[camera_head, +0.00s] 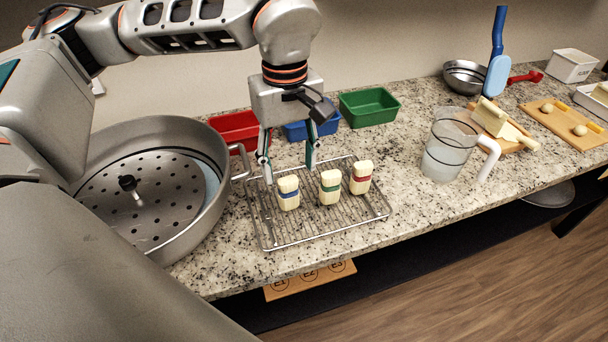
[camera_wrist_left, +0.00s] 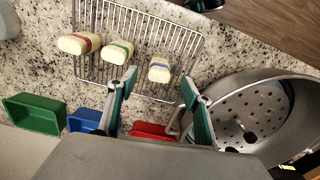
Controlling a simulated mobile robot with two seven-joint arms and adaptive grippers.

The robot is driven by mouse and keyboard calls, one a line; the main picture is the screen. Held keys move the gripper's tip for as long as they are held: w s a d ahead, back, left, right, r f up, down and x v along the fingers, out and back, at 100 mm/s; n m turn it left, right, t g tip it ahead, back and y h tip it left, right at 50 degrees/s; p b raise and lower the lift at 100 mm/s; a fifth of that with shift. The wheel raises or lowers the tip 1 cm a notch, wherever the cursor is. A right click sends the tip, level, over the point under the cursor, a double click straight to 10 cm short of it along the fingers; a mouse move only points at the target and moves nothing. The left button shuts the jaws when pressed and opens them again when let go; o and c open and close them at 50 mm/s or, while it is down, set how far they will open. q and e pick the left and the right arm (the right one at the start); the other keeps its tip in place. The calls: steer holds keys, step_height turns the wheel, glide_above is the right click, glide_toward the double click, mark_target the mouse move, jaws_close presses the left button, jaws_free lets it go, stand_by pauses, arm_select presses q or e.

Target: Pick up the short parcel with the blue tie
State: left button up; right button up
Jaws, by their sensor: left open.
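The short cream parcel with the blue tie (camera_head: 288,199) stands upright at the left of a wire rack (camera_head: 349,222). In the left wrist view this blue-tied parcel (camera_wrist_left: 159,73) appears between and just beyond my fingertips. My left gripper (camera_head: 288,172) points down over the rack's back left, fingers spread and empty, behind the parcel in the head view. The left wrist view also shows both fingers (camera_wrist_left: 159,82) wide apart. A green-tied parcel (camera_head: 330,195) and a red-tied parcel (camera_head: 360,185) stand to its right. My right gripper is not in view.
A big steel pot (camera_head: 190,230) with a perforated insert stands left of the rack. Red (camera_head: 232,125), blue (camera_head: 327,128) and green (camera_head: 369,108) bins stand behind. A clear jug (camera_head: 449,150) is to the right. Counter between rack and jug is clear.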

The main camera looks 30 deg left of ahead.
mark_target(287, 180)
arm_select(q)
steer(key=shift+w+f, duration=0.1)
steer(key=shift+f, duration=0.25)
steer(key=shift+s+a+f, duration=0.1)
steer(key=shift+f, duration=0.5)
steer(key=shift+s+a+f, duration=0.1)
steer(key=shift+f, duration=0.5)
steer(key=f, duration=0.3)
steer(key=shift+w+a+f, duration=0.25)
steer(key=shift+w+a, duration=0.1)
steer(key=shift+f, duration=0.6)
steer(key=c, duration=1.2)
